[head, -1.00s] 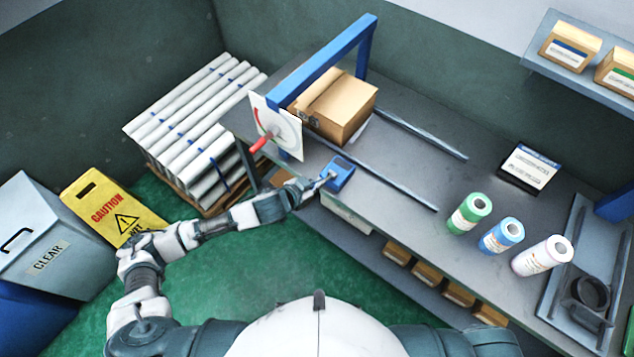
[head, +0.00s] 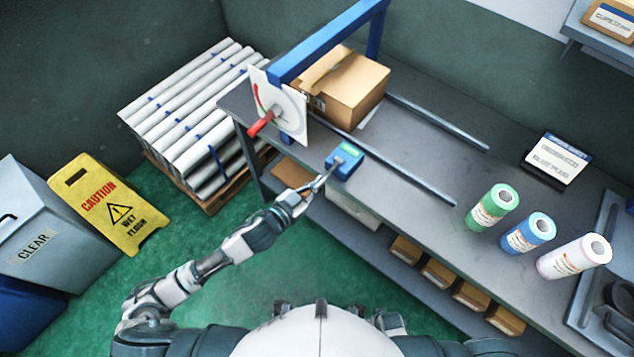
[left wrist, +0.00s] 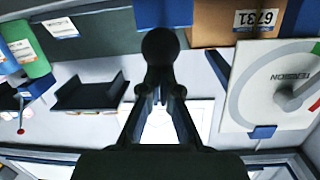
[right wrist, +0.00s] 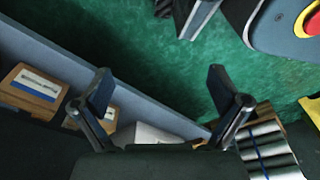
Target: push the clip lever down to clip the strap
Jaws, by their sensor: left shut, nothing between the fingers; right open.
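The blue clip block (head: 345,163) sits at the bench's front edge, beside the blue frame, with a green patch on its top. My left gripper (head: 333,171) is shut and empty, its tip at the near face of the block; I cannot tell whether it touches. The lever is not clearly told apart from the fingers in the head view. In the left wrist view a dark round knob (left wrist: 160,46) shows just beyond my shut fingers (left wrist: 160,80); it may be the lever's end. No strap is clearly seen. My right gripper (right wrist: 160,92) is open and empty.
A tension dial (head: 285,105) with a red handle (head: 261,124) stands left of the block. A carton (head: 352,92) lies under the blue frame (head: 325,45). Green, blue and white rolls stand further right on the bench (head: 420,150). Boxes fill the lower shelf.

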